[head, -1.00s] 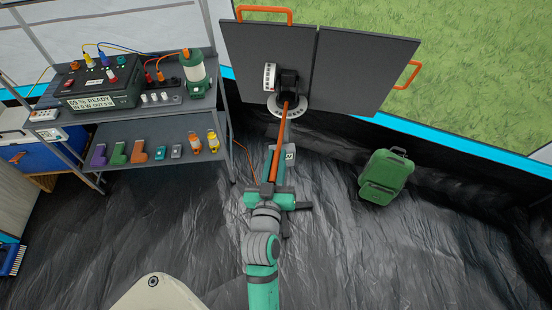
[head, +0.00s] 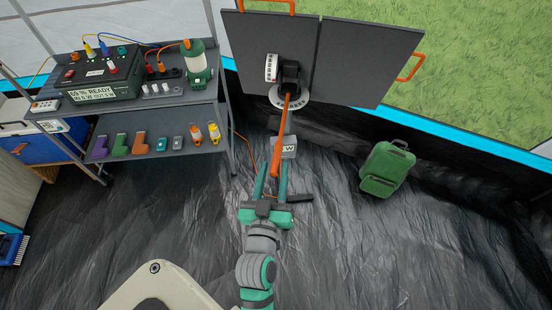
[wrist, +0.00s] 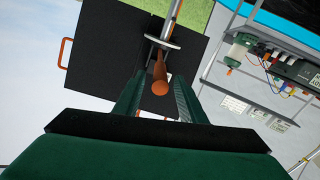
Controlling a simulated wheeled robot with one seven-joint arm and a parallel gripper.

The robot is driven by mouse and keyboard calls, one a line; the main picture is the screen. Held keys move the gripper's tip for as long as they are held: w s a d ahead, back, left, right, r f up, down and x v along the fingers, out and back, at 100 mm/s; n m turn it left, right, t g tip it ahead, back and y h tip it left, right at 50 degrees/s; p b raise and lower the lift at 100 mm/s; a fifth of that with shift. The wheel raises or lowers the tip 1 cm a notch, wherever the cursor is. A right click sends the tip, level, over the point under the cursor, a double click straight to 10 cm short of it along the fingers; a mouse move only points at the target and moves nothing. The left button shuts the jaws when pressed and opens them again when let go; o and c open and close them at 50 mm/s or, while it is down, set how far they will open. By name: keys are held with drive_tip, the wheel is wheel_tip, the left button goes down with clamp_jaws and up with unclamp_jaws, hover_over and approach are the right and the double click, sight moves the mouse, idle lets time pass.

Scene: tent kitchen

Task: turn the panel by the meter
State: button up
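The dark two-leaf panel (head: 349,58) stands at the back on a round dial base (head: 290,101), with orange handles on its edges. It also shows in the wrist view (wrist: 112,62). A long orange lever (head: 282,130) runs from the base toward me. Its rounded end shows in the wrist view (wrist: 160,87). A small grey meter box (head: 289,150) shows a "W"; the lever hides part of its face. My gripper (head: 271,170) is open, its fingers on either side of the lever's near end. In the wrist view, gaps show between the lever end and both fingers.
A shelf (head: 222,112) on the left holds a power station (head: 95,85), a lantern (head: 196,65) and several small tools. The dark floor around my arm is clear.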

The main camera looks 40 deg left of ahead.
drive_tip(key=shift+v, duration=1.9)
drive_tip(key=shift+w, duration=0.15)
